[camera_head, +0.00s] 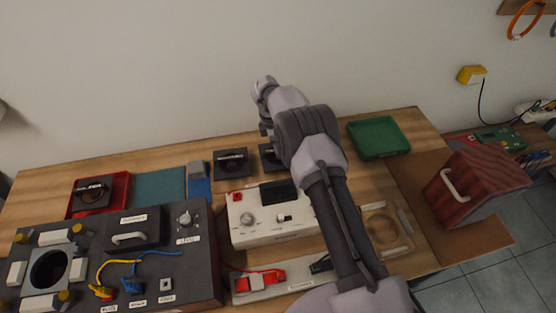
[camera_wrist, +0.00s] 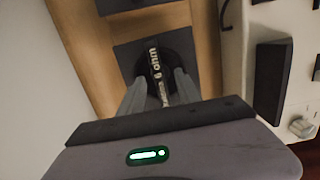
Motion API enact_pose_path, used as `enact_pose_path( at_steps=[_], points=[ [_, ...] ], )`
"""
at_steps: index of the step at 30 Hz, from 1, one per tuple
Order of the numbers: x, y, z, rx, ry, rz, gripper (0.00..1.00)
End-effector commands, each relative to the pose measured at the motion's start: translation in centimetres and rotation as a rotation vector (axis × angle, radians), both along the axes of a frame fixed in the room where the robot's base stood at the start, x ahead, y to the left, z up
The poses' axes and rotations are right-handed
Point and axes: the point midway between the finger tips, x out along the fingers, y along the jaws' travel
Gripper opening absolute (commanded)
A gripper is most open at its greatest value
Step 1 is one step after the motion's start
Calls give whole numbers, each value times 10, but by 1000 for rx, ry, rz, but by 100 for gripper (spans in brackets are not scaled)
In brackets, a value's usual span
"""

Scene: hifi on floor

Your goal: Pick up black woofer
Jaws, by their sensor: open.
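A black square woofer with a round centre and a white "ohm" mark lies on the wooden table in the wrist view (camera_wrist: 128,58). In the head view it is the right one of two back woofers (camera_head: 268,158), partly hidden by my arm. My gripper (camera_wrist: 157,92) is open over this woofer, its two grey fingers on either side of the round centre. Contact cannot be told. In the head view my gripper is mostly hidden behind my arm. A second black woofer (camera_head: 232,161) lies just left, and also shows at the top of the wrist view (camera_wrist: 120,4).
A white device (camera_head: 262,213) stands in front of the woofers. A red tray (camera_head: 72,207) with another black speaker, blue mats (camera_head: 160,184) and a dark panel box (camera_head: 190,265) are left. A green tray (camera_head: 378,138) and a red wooden box (camera_head: 475,187) are right. The wall is behind.

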Motion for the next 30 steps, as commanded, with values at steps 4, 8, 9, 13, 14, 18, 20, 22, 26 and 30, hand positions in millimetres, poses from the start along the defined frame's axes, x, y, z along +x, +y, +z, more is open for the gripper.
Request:
enact_pose_path(
  at_steps=[4,8,9,13,14,18,20,22,26,30],
  points=[
    [0,0,-1,0,0,0,40],
    [0,0,-1,0,0,0,40],
    [0,0,-1,0,0,0,36],
    [0,0,-1,0,0,0,11],
    [0,0,-1,0,0,0,5],
    [0,0,-1,0,0,0,0],
    [0,0,-1,0,0,0,0],
    [0,0,-1,0,0,0,0],
    [0,0,-1,0,0,0,0],
    [0,0,-1,0,0,0,0]
  ],
)
